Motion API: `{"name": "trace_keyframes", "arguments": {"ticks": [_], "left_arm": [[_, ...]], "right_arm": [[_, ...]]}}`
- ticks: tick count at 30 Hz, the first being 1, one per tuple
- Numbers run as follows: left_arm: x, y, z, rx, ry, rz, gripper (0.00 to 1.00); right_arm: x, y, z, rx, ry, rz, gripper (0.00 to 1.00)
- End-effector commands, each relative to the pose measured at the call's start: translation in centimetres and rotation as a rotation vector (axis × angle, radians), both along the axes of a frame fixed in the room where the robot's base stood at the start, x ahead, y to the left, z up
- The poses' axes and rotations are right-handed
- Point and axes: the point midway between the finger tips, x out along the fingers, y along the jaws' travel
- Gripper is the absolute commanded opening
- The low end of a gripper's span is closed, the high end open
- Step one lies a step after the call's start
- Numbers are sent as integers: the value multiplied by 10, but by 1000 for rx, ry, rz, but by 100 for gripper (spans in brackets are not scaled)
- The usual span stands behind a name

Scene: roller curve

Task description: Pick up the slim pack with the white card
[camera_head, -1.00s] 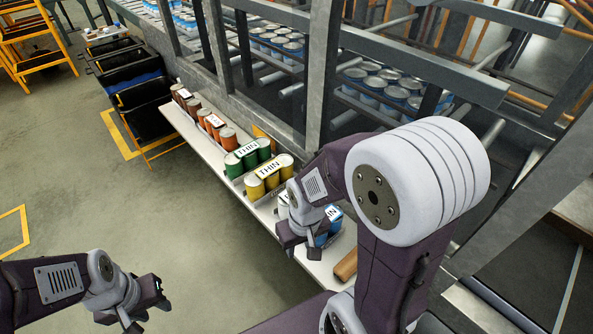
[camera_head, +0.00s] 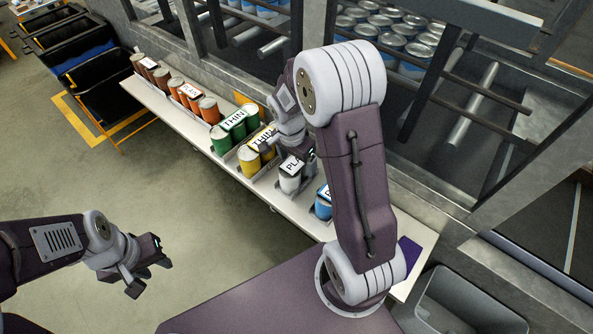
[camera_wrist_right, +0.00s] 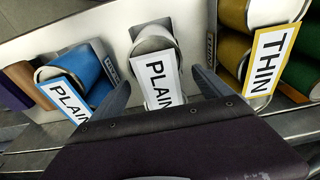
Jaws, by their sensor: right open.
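The white pack (camera_head: 289,182) stands on the shelf with a white card reading "PLAIN", partly cut off in the head view. In the right wrist view the white pack (camera_wrist_right: 150,38) is at the centre, with its card (camera_wrist_right: 162,80) facing up. My right gripper (camera_head: 296,152) is open above and beside this pack. In the wrist view its fingers (camera_wrist_right: 162,88) show to the left and right of the pack, apart from each other with nothing gripped. My left gripper (camera_head: 150,266) is open and empty over the floor, far from the shelf.
A yellow "THIN" pack (camera_head: 249,160) and a blue pack (camera_head: 323,205) flank the white one. Green (camera_head: 234,124) and orange-brown (camera_head: 197,100) packs stand further along the shelf (camera_head: 282,204). A grey bin (camera_head: 458,300) is at the lower right. Metal frame posts rise behind.

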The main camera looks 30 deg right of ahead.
Motion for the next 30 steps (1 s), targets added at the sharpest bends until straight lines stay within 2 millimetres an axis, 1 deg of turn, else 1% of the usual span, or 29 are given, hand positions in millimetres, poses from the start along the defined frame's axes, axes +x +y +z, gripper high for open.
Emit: {"name": "trace_keyframes", "arguments": {"ticks": [5,9,12,15,20,21,23,24,26,27,29,30], "left_arm": [[0,0,2,0,0,0,36],[0,0,7,0,0,0,36],[0,0,6,0,0,0,36],[0,0,6,0,0,0,36],[0,0,6,0,0,0,36],[0,0,6,0,0,0,36],[0,0,6,0,0,0,36],[0,0,6,0,0,0,36],[0,0,6,0,0,0,36],[0,0,6,0,0,0,36],[0,0,6,0,0,0,36],[0,0,6,0,0,0,36]], "right_arm": [[0,-1,-8,0,2,1,89],[2,-1,-33,1,6,1,89],[4,-3,-49,1,3,2,89],[5,-4,-55,1,1,2,89],[5,-4,-55,1,-2,2,89],[5,-4,-55,0,-1,2,84],[5,-4,-55,1,0,2,67],[5,-4,-55,1,0,2,56],[5,-4,-55,1,0,2,39],[5,-4,-55,1,0,2,28],[5,-4,-55,1,0,2,11],[5,-4,-55,1,0,2,0]]}}
